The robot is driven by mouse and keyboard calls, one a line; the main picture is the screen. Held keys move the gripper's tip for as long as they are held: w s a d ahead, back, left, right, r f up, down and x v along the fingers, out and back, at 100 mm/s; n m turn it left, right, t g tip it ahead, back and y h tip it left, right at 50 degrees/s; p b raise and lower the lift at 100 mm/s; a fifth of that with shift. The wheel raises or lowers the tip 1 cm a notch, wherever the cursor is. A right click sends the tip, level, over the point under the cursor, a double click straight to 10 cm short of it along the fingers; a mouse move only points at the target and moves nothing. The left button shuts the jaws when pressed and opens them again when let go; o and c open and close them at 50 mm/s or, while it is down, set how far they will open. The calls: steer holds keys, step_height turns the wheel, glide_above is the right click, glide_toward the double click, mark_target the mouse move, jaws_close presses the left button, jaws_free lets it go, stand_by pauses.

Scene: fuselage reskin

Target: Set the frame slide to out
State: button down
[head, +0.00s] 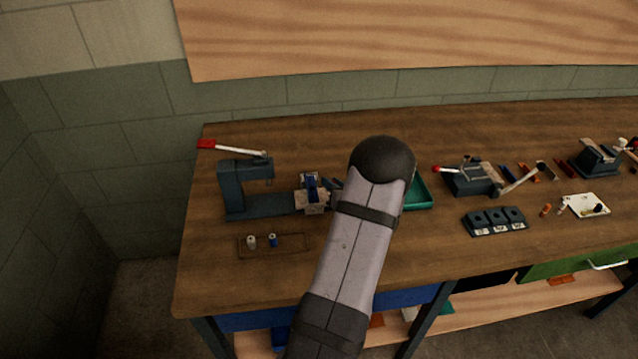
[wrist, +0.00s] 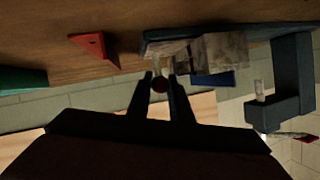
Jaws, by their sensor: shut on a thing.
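The frame slide (head: 312,200) is a pale, worn block at the right end of the dark blue press base in the head view, with a blue piece on top. In the wrist view, which is upside down, the pale slide (wrist: 225,53) lies just beyond my fingertips. In the head view my arm hides the gripper and the knob.
The press (head: 235,185) with its red-tipped lever (head: 207,144) stands left of the slide. A shallow tray (head: 262,254) with two small cylinders lies in front. A green tray (head: 418,190) is right of my arm. A red bracket (wrist: 93,45) shows in the wrist view.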

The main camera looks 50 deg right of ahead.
steer(key=shift+s+d, duration=0.15)
steer(key=shift+d, duration=0.1)
steer(key=c, duration=1.6)
jaws_free()
steer(key=shift+s, duration=0.1)
steer(key=shift+a, duration=0.1)
steer(key=shift+b+v, duration=0.75)
steer(key=shift+v, duration=2.9)
